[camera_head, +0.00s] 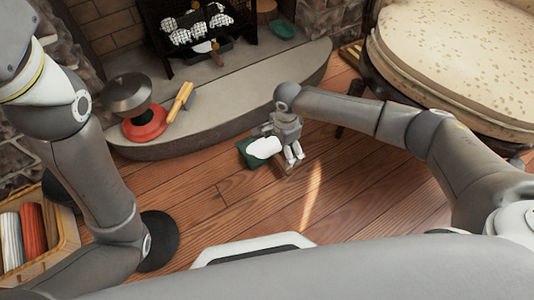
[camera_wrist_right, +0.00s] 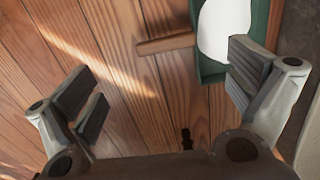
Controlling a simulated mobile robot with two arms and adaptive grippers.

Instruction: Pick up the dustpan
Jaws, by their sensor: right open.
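The dustpan is green with a wooden handle and lies on the wooden floor by the stone hearth. In the head view its green pan (camera_head: 246,155) is partly covered by a white, rounded thing (camera_head: 264,147). My right gripper (camera_head: 294,156) is over its right side, by the handle, and hides part of it. In the right wrist view the fingers (camera_wrist_right: 160,88) are open and empty. The handle (camera_wrist_right: 165,44) lies beyond the gap between them, pointing left. The green pan (camera_wrist_right: 208,70) and white thing (camera_wrist_right: 224,28) are near the right finger. My left gripper is out of view.
A fire grate (camera_head: 200,30) stands behind. The middle floor is clear.

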